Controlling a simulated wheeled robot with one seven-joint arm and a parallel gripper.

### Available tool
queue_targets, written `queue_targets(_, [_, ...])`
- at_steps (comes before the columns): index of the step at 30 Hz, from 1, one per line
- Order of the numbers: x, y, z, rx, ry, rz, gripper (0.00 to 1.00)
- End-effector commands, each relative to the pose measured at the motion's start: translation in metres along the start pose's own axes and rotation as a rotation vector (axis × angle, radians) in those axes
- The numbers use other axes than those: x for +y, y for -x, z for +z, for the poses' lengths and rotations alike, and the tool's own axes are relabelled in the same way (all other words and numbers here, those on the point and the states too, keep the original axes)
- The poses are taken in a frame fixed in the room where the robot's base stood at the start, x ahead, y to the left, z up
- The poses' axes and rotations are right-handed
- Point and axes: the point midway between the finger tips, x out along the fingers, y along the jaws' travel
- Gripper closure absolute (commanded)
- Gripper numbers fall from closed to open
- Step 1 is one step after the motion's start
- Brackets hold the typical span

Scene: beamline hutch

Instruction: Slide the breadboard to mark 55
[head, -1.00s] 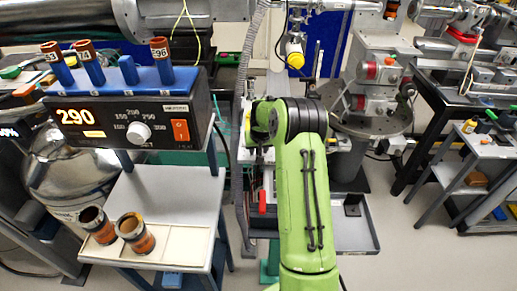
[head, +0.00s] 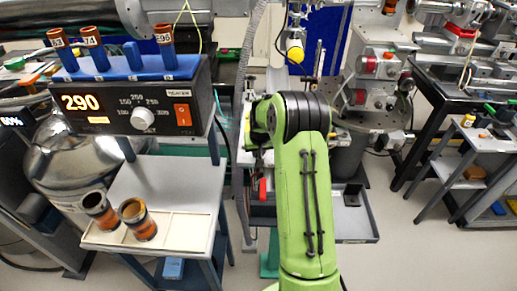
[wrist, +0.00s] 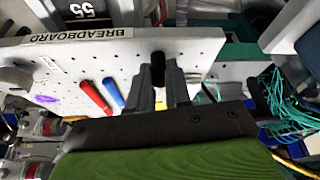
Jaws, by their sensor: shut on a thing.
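The breadboard (wrist: 190,50) is a white perforated plate in the wrist view, with a "BREADBOARD" label along its upper left edge. A dark plate marked 55 (wrist: 85,12) shows just beyond that edge. My gripper (wrist: 160,75) is shut on a black post-like handle (wrist: 157,60) at the breadboard. How far its fingers reach around the handle is partly hidden. A red-handled and a blue-handled tool (wrist: 112,93) lie on the plate left of the fingers. In the head view my green arm hides the gripper and most of the breadboard.
A controller reading 290 (head: 140,115) and a bench with two brown cups (head: 138,220) stand at left in the head view. A grey tray (head: 355,225) is right of my arm. Teal wires (wrist: 285,100) hang right of the gripper. Open floor shows at lower right.

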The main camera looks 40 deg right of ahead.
Motion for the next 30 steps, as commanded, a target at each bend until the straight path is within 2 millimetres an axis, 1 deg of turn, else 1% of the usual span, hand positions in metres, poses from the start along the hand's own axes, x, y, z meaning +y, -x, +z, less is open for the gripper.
queue_targets(5, [0.000,0.001,-0.003,0.008,-0.001,0.001,1.00])
queue_targets(6, [0.000,0.001,-0.003,0.008,-0.001,0.001,0.79])
queue_targets(10, [0.000,0.001,-0.003,0.007,-0.001,0.001,0.59])
queue_targets(11, [0.000,0.001,-0.003,0.007,-0.001,0.001,0.57])
queue_targets(17, [0.001,0.001,-0.003,0.007,-0.001,0.001,0.57])
queue_targets(20, [0.001,0.005,-0.003,0.008,0.000,0.001,0.57])
queue_targets(23, [0.001,0.022,-0.004,0.011,0.000,0.002,0.57])
queue_targets(30, [0.001,0.090,-0.004,0.012,-0.001,0.002,0.57])
